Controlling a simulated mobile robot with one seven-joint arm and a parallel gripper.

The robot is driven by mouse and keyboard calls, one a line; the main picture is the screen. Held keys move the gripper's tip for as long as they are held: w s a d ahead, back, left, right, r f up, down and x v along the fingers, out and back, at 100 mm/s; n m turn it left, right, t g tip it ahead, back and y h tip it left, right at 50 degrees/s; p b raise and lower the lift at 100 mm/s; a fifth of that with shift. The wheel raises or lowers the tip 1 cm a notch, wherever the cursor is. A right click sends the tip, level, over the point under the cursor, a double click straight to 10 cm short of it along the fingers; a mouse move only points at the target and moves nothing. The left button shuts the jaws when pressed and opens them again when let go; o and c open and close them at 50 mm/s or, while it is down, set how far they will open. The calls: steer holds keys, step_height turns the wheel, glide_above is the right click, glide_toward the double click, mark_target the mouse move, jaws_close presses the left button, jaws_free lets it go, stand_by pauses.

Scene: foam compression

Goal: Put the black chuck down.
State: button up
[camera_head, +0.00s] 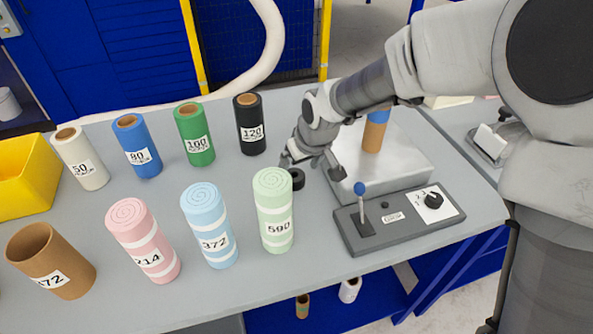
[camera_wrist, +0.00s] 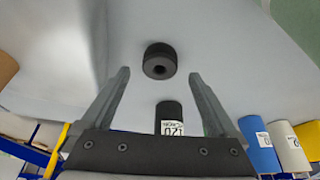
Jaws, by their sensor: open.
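The black chuck (camera_head: 298,180), a short black ring with a central hole, rests on the grey table between the green foam roll and the machine. In the wrist view the chuck (camera_wrist: 160,53) lies beyond the fingertips, in line with the gap between them, and neither finger touches it. My gripper (camera_head: 312,168) is open and empty, low over the table beside the chuck. In the wrist view the two fingers of my gripper (camera_wrist: 160,74) are spread wide. In the head view one finger partly overlaps the chuck's area.
The green foam roll (camera_head: 274,212) stands close in front-left of the chuck. A black tube marked 120 (camera_head: 250,128) stands behind it. The light grey machine base (camera_head: 395,165) and a control panel with a blue-knobbed lever (camera_head: 400,222) are at right. Other rolls and tubes stand left.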

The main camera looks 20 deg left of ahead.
steer(key=p+v, duration=0.1)
steer(key=v, duration=0.8)
steer(key=shift+f, duration=0.1)
steer(key=s+d+r+m+t+h, duration=0.15)
steer(key=d+r, duration=0.25)
steer(key=d, duration=0.5)
steer(key=s+d+r+m+t+h, duration=0.1)
steer(key=s+d+r+m, duration=0.2)
steer(key=d, duration=0.7)
steer(key=s+d+r+m+h, duration=0.1)
steer(key=s+d+m, duration=0.4)
steer(key=s+d, duration=0.5)
steer(key=d+r, duration=0.1)
steer(key=d, duration=0.1)
steer(key=shift+s+d+m, duration=0.25)
steer(key=shift+d+m, duration=0.05)
steer(key=shift+m, duration=0.05)
